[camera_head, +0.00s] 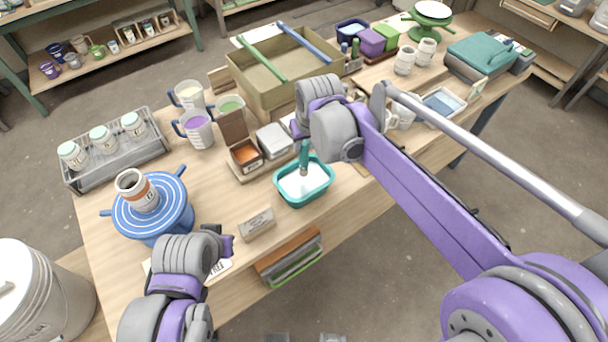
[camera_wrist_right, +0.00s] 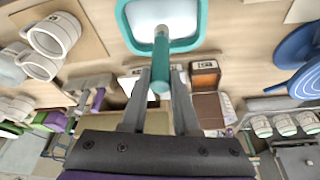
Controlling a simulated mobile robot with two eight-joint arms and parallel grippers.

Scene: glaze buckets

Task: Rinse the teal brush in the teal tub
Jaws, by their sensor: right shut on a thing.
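The teal tub (camera_head: 303,200) stands near the table's front edge, with pale liquid inside; it also shows at the top of the right wrist view (camera_wrist_right: 128,32). The teal brush (camera_head: 304,152) is upright over the tub, its lower end inside the rim. I cannot tell how deep its bristles sit. My right gripper (camera_wrist_right: 160,78) is shut on the brush's teal handle (camera_wrist_right: 160,62). In the head view its fingers are mostly hidden behind my wrist. My left gripper (camera_head: 226,246) is low at the front left, away from the tub; its fingers are not clear.
Beside the tub are a box with orange contents (camera_head: 246,156) and a grey-white block (camera_head: 274,140). A small sign block (camera_head: 257,224) stands at front left. A blue banding wheel (camera_head: 165,215) bears a jar (camera_head: 136,188).

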